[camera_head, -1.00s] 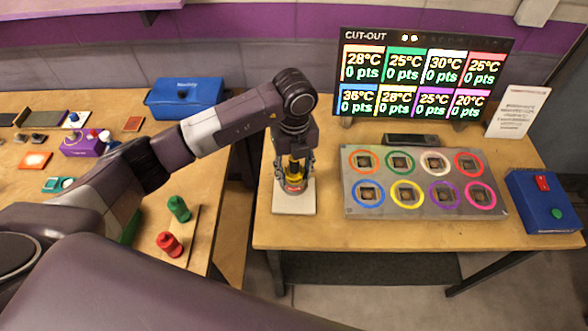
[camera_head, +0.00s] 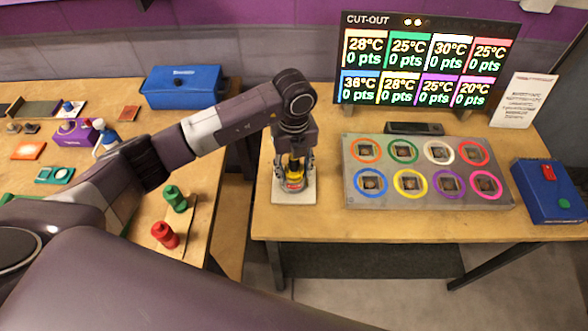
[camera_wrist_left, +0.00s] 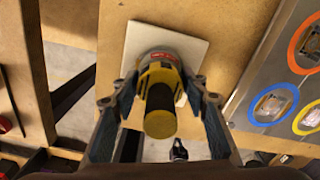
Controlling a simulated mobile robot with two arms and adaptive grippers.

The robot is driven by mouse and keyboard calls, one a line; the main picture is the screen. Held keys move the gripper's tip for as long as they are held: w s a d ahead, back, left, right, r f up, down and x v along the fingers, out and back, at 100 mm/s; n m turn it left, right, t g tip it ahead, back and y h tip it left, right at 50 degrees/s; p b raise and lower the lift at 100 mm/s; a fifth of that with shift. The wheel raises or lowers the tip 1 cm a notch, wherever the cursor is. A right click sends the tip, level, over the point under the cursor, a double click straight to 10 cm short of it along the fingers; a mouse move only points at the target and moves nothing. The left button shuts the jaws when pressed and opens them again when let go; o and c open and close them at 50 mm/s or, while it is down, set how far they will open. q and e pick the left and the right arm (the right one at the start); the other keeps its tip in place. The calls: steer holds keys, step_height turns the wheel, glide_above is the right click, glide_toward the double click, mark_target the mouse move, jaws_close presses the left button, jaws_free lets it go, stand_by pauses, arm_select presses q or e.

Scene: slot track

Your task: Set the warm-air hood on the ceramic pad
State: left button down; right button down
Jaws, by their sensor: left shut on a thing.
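The warm-air hood (camera_head: 294,181) is a yellow and black device with a grey base and a red label. It stands upright over the white ceramic pad (camera_head: 306,197) at the left end of the right table. In the left wrist view the hood (camera_wrist_left: 160,105) appears over the pad (camera_wrist_left: 190,44), with its grey end at the pad; whether it touches is hard to tell. My left gripper (camera_head: 294,172) points down with its fingers on either side of the hood, shut on it; its fingers also show in the left wrist view (camera_wrist_left: 160,100). My right gripper is not in view.
A grey board (camera_head: 428,201) with coloured rings lies right of the pad. A blue box with buttons (camera_head: 548,190) is at the far right. A scoreboard (camera_head: 425,60) stands behind. A gap separates the two tables; the left one holds red (camera_head: 164,234) and green (camera_head: 175,198) pieces.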

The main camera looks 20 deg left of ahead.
arm_select(q)
steer(key=shift+f, duration=0.1)
steer(key=c, duration=1.1)
jaws_free()
step_height(320, 180, up, 12)
